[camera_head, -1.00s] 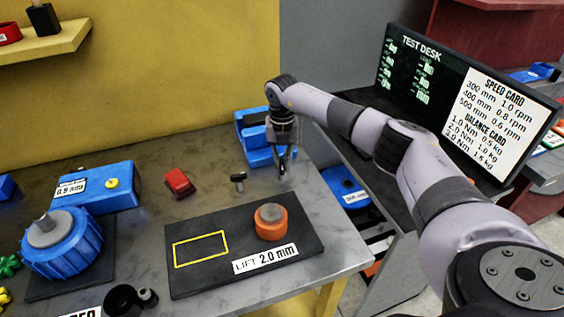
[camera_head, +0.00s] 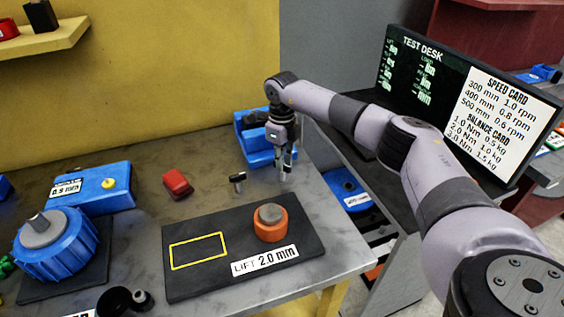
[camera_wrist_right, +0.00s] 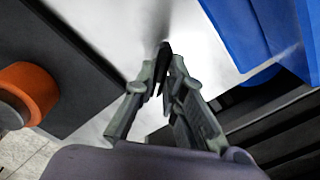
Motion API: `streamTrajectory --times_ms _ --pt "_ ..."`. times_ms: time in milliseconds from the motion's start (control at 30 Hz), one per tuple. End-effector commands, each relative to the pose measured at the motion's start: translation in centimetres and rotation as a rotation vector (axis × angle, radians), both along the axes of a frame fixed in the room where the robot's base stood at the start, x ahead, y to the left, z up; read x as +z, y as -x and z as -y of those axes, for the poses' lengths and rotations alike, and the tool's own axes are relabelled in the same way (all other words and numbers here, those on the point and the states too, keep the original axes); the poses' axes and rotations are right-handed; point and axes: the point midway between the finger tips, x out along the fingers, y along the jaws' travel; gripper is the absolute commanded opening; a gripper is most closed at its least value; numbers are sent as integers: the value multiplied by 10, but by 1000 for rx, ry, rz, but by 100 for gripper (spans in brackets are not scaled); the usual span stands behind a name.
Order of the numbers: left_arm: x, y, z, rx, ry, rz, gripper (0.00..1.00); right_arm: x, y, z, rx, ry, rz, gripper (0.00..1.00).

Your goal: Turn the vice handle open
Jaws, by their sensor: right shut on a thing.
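The blue vice (camera_head: 252,138) stands at the back right of the grey workbench, partly hidden behind my right gripper. A blue body beside the gripper fills the upper right of the right wrist view (camera_wrist_right: 262,28). My left gripper is not in view.
A black plate (camera_head: 200,282) with an orange and grey knob (camera_head: 270,222) lies in front. A small black-headed piece (camera_head: 237,178) and a red block (camera_head: 177,184) are on the bench. The test desk screen (camera_head: 465,95) stands at right.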

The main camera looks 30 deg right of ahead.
Motion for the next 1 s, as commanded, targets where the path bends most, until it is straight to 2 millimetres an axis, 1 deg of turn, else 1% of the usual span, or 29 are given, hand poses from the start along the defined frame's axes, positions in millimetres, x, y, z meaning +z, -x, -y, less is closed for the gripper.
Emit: streamTrajectory --times_ms 600,800,1000 --pt "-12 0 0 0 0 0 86 2 -2 0 577 0 7 0" --pt "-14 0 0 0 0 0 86 2 -2 1 733 1 8 0" --pt "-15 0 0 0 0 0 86 2 -2 1 845 2 8 0"
